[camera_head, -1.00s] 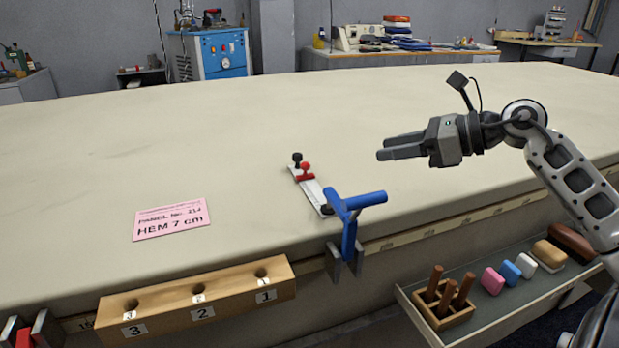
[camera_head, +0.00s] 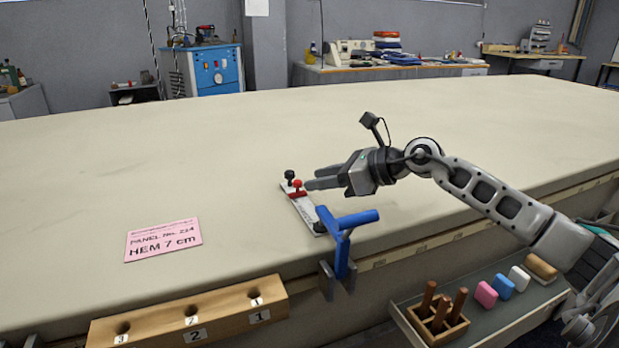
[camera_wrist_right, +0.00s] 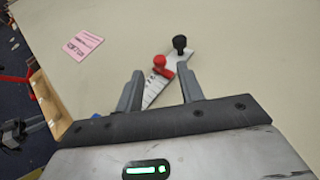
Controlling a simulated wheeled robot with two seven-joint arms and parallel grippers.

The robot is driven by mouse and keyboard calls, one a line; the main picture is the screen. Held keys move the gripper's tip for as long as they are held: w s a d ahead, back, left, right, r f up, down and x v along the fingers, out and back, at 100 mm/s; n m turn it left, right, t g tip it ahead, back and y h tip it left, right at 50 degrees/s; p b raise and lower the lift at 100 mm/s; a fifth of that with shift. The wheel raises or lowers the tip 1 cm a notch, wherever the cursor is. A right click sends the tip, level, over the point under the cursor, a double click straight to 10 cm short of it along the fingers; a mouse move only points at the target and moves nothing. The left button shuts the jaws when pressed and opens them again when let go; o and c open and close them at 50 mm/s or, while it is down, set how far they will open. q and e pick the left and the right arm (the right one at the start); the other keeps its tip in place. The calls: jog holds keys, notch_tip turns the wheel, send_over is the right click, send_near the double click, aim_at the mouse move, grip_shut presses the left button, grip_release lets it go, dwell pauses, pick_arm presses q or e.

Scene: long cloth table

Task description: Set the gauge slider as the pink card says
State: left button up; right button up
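The pink card (camera_head: 163,240) lies flat on the table at the left and reads "HEM 7 cm". It also shows in the right wrist view (camera_wrist_right: 83,45). The gauge (camera_head: 304,209) is a pale metal strip with a red-knobbed slider (camera_head: 297,187) near its far end and a black knob (camera_head: 290,175) at that end. In the right wrist view the red knob (camera_wrist_right: 160,63) appears between my open fingers, ahead of the tips. My right gripper (camera_head: 311,178) is just right of the red knob; contact cannot be told. My left gripper is not in view.
A blue T-shaped handle (camera_head: 343,236) stands at the table edge close to the gauge's near end. A wooden block with numbered holes (camera_head: 190,318) is at the front left. A tray (camera_head: 490,318) with pegs and coloured blocks is below right. The table beyond is clear.

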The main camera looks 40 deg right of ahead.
aim_at(301, 183)
jog(key=shift+x, duration=1.6)
jog(key=shift+r, duration=0.1)
grip_shut()
